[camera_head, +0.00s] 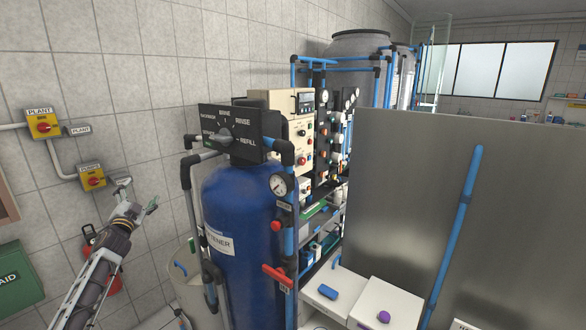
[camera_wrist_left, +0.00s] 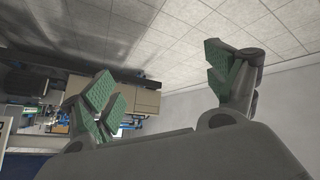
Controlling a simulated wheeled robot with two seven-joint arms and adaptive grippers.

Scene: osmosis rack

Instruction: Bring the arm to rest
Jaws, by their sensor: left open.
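My left arm (camera_head: 100,268) comes in from the lower left in the head view. Its gripper (camera_head: 138,194) is raised in front of the tiled wall, just below and right of the lower yellow switch box (camera_head: 92,177). The gripper is open and empty. In the left wrist view my left gripper (camera_wrist_left: 165,85) shows its green-padded fingers spread wide apart, with nothing between them. The ceiling and part of the equipment rack lie beyond the fingers. My right gripper is in neither view.
A blue softener tank (camera_head: 240,205) with a black valve head (camera_head: 230,131) stands right of the gripper. A red valve handle (camera_head: 279,276) sticks out in front. An upper switch box (camera_head: 43,124) and a green first-aid box (camera_head: 18,278) are on the wall. A metal panel (camera_head: 400,200) fills the right.

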